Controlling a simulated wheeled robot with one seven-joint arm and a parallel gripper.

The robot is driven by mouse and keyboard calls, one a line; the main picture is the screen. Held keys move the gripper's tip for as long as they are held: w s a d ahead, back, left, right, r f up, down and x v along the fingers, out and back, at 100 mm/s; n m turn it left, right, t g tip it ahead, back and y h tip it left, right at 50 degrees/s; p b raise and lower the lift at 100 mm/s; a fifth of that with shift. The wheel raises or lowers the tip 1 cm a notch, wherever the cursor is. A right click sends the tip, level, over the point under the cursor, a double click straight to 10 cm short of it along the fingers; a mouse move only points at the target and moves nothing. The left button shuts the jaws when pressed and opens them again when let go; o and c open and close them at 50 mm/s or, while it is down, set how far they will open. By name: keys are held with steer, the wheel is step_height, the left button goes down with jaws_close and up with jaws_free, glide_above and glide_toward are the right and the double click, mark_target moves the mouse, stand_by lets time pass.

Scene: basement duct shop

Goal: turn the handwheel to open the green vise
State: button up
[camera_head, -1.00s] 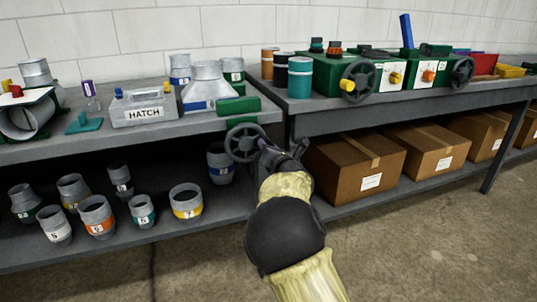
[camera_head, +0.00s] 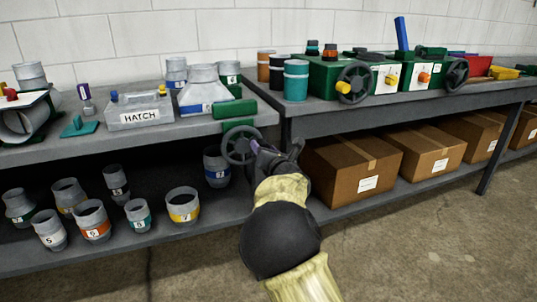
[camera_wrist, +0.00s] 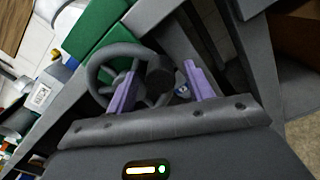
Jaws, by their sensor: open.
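The green vise (camera_head: 235,109) is at the front right edge of the left bench. Its dark grey handwheel (camera_head: 240,145) hangs in front of the bench edge. In the wrist view the wheel (camera_wrist: 96,72) and the green vise body (camera_wrist: 103,38) show just beyond the fingers. My gripper (camera_head: 276,149) is at the wheel's right side in the head view, with its purple fingers open. In the wrist view my gripper (camera_wrist: 160,88) has one finger over the wheel and the other to the right of the hub. I cannot tell whether either finger touches the wheel.
A hatch box (camera_head: 140,112) and a grey duct cone (camera_head: 203,92) stand on the left bench. Numbered duct pieces (camera_head: 182,207) stand on the shelf below. The right bench (camera_head: 400,103) has green machines with two more handwheels (camera_head: 354,83). Cardboard boxes (camera_head: 350,168) fill its lower shelf.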

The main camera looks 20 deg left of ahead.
steer(key=p+v, duration=0.2)
steer(key=v, duration=1.5)
steer(key=shift+s+p, duration=0.2)
steer(key=shift+p, duration=0.1)
steer(key=shift+d, duration=0.1)
steer(key=d+f+m+g+h, duration=0.1)
steer(key=d+f+m+h, duration=0.2)
steer(key=d+m, duration=0.3)
steer(key=s+d+f+m+g+h+p, duration=0.1)
steer(key=d+f+m+h, duration=0.2)
steer(key=d+m, duration=0.4)
steer(key=d+f+m+g+h, duration=0.1)
steer(key=d+f+m+h, duration=0.15)
steer(key=d+m, duration=0.35)
steer(key=s+d+f+m+g+h, duration=0.1)
steer(key=s+d+m+g, duration=0.2)
steer(key=s+m, duration=0.35)
steer(key=s+d+f+m+g+h+p, duration=0.1)
steer(key=s+d+f+m+g, duration=0.15)
steer(key=s+m, duration=0.4)
steer(key=s+d+m+g+h, duration=0.1)
steer(key=s+d+m+g, duration=0.25)
steer(key=s+m, duration=0.35)
step_height(320, 180, up, 38)
steer(key=p, duration=3.8)
steer(key=shift+s+d+f+n, duration=0.25)
steer(key=shift+s+n, duration=0.05)
steer(key=shift+s, duration=0.05)
steer(key=shift+y, duration=0.25)
